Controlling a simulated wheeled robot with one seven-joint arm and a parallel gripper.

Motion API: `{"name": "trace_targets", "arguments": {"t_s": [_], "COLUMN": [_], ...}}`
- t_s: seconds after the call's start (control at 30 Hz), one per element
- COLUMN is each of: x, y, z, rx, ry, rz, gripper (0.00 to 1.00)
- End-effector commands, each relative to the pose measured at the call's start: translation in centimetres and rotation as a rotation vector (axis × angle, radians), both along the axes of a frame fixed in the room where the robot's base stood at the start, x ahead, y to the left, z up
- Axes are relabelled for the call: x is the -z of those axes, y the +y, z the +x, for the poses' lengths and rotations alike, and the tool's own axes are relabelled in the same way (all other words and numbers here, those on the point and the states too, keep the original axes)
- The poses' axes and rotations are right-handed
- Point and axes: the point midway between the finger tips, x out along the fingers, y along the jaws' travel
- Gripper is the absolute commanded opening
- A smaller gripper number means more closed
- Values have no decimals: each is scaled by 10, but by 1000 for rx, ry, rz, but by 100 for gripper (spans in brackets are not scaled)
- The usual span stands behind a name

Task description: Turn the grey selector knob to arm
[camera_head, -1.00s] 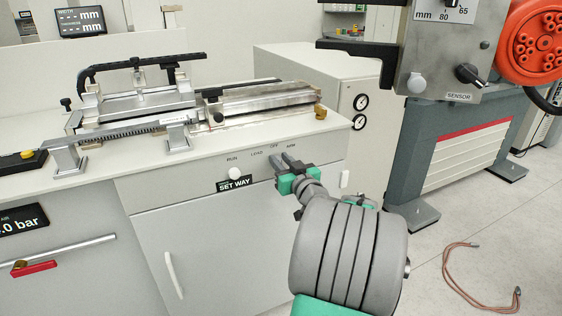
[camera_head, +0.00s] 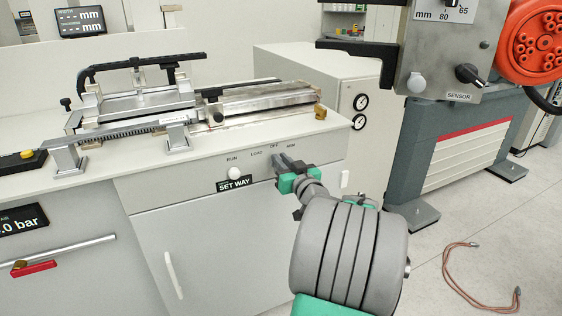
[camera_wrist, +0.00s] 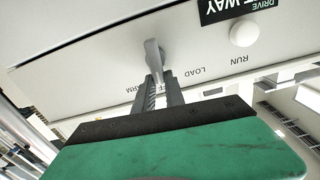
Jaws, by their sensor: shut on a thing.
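The grey selector knob (camera_wrist: 153,58) sits on the front panel of the cabinet, in the middle of the wrist view. Its upper part shows as a narrow grey lever; its lower end is between my fingers. My gripper (camera_wrist: 157,92) is shut on it, and its fingers hide part of the "OFF" label. The labels "RUN", "LOAD" and "ARM" (camera_wrist: 134,88) show around it. The lever's end lies near "OFF" and "ARM"; I cannot tell which it points at. In the head view my gripper (camera_head: 280,162) is against the panel, and the knob is hidden behind the fingers.
A white round button (camera_head: 235,173) and a "SET WAY" plate (camera_head: 235,183) are left of my gripper. A metal fixture (camera_head: 190,105) stands on the worktop (camera_head: 100,180) above. A grey machine with a "SENSOR" knob (camera_head: 468,74) stands at right. A hose (camera_head: 458,290) lies on the floor.

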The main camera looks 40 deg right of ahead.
Motion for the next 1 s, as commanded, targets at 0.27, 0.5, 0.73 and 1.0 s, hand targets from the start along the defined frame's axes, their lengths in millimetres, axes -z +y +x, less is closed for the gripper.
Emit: {"name": "trace_targets", "arguments": {"t_s": [0.27, 0.5, 0.73, 1.0], "x": [2, 3, 5, 8], "y": [-5, -11, -14, -17], "z": [-2, -3, -4, -5], "rx": [0, 1, 0, 0], "ry": [-51, -109, -159, -194], "rz": [177, 375, 543, 668], "gripper": [0, 0, 0, 0]}}
